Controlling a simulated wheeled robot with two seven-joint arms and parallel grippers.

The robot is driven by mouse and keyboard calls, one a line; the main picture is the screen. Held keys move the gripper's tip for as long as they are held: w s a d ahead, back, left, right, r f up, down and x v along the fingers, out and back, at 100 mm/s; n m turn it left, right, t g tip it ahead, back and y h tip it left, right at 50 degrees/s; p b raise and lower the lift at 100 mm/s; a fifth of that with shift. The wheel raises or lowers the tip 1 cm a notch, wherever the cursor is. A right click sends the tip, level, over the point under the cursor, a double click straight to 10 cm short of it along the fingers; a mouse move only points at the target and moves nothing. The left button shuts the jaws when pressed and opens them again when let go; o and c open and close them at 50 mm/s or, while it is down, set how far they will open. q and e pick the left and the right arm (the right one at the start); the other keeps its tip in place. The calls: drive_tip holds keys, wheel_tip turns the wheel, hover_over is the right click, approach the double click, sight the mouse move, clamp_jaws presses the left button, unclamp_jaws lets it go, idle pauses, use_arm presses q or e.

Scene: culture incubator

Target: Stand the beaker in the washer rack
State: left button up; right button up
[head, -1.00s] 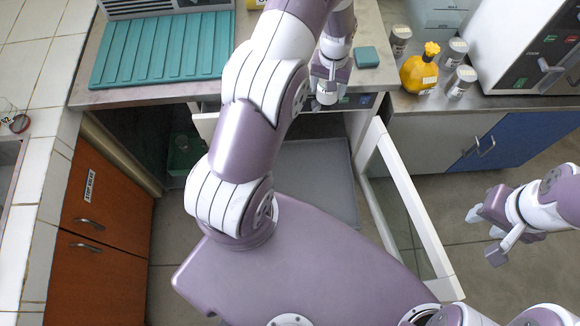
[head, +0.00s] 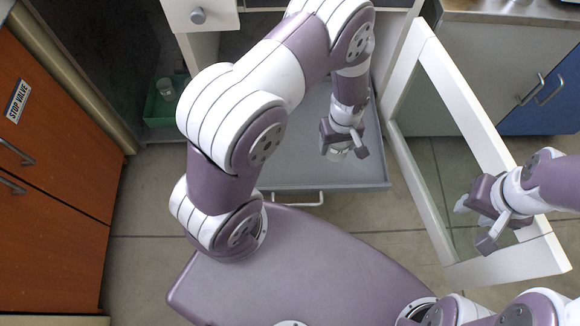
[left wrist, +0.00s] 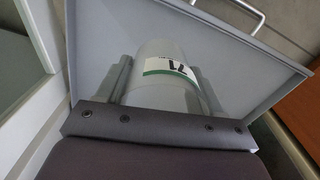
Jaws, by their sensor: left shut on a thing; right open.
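My left gripper (head: 343,146) is shut on a pale grey cylindrical vessel, which I take as the beaker (head: 338,154). In the left wrist view the beaker (left wrist: 172,72) sits between the two fingers and shows a white label with a green band. It is held over a grey pulled-out tray (head: 305,165); the gap to the tray floor is unclear. No washer rack can be clearly made out. My right gripper (head: 475,222) is open and empty at the right, in front of the open glass door.
A white-framed glass door (head: 455,95) stands open right of the tray. A green bin (head: 160,113) with a clear glass (head: 166,88) sits in the dark recess at left. Orange cupboards (head: 60,170) stand at far left. A white drawer (head: 200,14) is above the tray's left side.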

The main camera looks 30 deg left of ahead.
use_arm(q)
drive_tip(key=f, duration=0.2)
drive_tip(key=a+b, duration=0.1)
drive_tip(key=shift+s+f, duration=0.4)
drive_tip(key=b, duration=0.5)
hover_over(295, 157)
wheel_tip(295, 157, down, 6)
drive_tip(key=shift+w+f, duration=0.1)
wheel_tip(295, 157, down, 4)
drive_tip(key=shift+b, duration=1.2)
drive_tip(key=shift+r, duration=0.2)
drive_tip(key=shift+f, duration=0.2)
drive_tip(key=o, duration=1.1)
drive_tip(key=shift+c, duration=0.2)
use_arm(e)
wheel_tip(295, 157, down, 9)
drive_tip(key=shift+f, duration=0.15)
